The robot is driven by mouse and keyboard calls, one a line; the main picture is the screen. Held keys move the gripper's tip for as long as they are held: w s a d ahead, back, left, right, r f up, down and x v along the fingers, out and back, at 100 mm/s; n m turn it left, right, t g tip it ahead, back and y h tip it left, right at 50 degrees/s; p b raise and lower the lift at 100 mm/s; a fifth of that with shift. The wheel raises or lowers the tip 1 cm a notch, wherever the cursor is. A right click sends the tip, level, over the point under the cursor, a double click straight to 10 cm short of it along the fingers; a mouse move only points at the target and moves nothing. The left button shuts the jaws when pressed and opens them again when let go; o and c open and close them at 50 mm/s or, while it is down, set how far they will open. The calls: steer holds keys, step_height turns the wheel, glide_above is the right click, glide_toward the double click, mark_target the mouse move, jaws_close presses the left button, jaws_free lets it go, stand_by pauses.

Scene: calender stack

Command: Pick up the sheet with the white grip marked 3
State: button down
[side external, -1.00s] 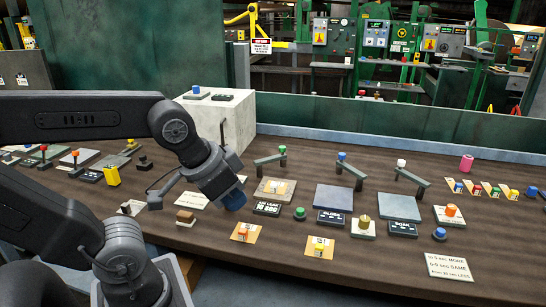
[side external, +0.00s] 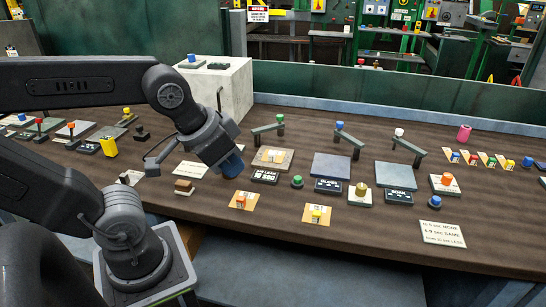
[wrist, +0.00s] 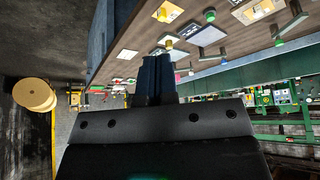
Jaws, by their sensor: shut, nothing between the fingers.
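My gripper (side external: 232,170) has dark blue fingers and is shut and empty. It hangs above the bench, left of a sheet with small pale blocks (side external: 272,156) below the green-knobbed lever. I cannot read any number there. Two tan sheets with an orange grip (side external: 241,202) and a yellow-orange grip (side external: 316,214) lie near the bench's front. I cannot make out a white grip marked 3 for certain in any view. In the wrist view, the closed fingers (wrist: 157,75) point toward the bench, with nothing in them.
Three levers stand over plates, with green (side external: 280,119), blue (side external: 339,125) and white (side external: 399,131) knobs. Several small cards (side external: 472,159) lie at right, by a pink cylinder (side external: 464,133). A pale block (side external: 222,88) stands behind. A text card (side external: 442,232) lies front right.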

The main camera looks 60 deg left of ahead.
steer(key=c, duration=1.8)
jaws_free()
steer(key=shift+c, duration=0.2)
steer(key=o, duration=1)
steer(key=shift+c, duration=0.2)
